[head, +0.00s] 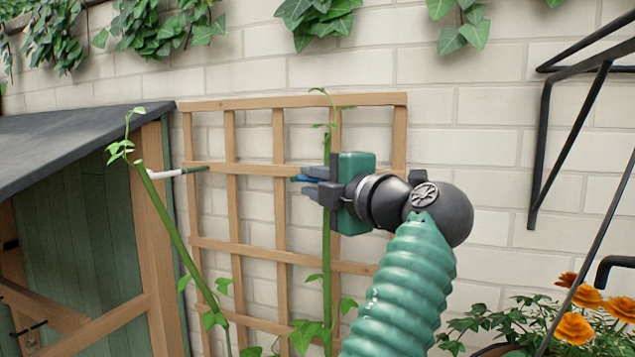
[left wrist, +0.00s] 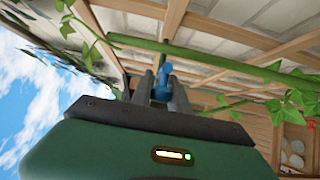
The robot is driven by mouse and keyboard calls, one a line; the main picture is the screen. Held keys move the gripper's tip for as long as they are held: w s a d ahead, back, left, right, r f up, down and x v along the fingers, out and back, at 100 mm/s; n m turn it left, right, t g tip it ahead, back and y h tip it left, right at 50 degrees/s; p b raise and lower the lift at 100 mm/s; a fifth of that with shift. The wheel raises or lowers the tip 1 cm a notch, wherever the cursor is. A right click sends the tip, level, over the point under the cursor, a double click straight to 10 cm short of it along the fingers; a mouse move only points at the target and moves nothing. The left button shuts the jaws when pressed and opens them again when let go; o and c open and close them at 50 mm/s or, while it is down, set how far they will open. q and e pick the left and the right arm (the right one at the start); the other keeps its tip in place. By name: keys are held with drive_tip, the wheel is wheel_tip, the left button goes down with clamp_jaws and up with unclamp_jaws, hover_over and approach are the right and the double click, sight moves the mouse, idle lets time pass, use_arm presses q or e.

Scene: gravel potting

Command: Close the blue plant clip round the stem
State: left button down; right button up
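My left gripper (head: 312,181) is at mid-height in front of the wooden trellis, its fingers pointing left. The blue plant clip (head: 303,178) sits between its dark fingers. It also shows in the left wrist view (left wrist: 163,82), with a finger on each side. A thin upright green stem (head: 326,262) runs behind the gripper. A second green stem (head: 180,238) leans to the left, apart from the gripper. In the left wrist view a thick stem (left wrist: 215,61) crosses beyond the clip. I cannot tell whether the clip touches a stem. My right gripper is out of view.
The wooden trellis (head: 281,220) stands against a pale brick wall (head: 480,150). A dark-roofed wooden shed (head: 70,135) is at left. A white-and-green stick (head: 166,174) meets the leaning stem. A black metal bracket (head: 545,130) and orange flowers (head: 574,329) are at right.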

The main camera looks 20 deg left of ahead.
use_arm(q)
drive_tip(key=c, duration=1.5)
unclamp_jaws()
drive_tip(key=shift+f, duration=0.25)
drive_tip(key=shift+c, duration=0.2)
drive_tip(key=shift+o, duration=1.2)
drive_tip(key=shift+s+a+r, duration=0.1)
drive_tip(key=shift+a, duration=0.05)
drive_tip(key=v, duration=1.7)
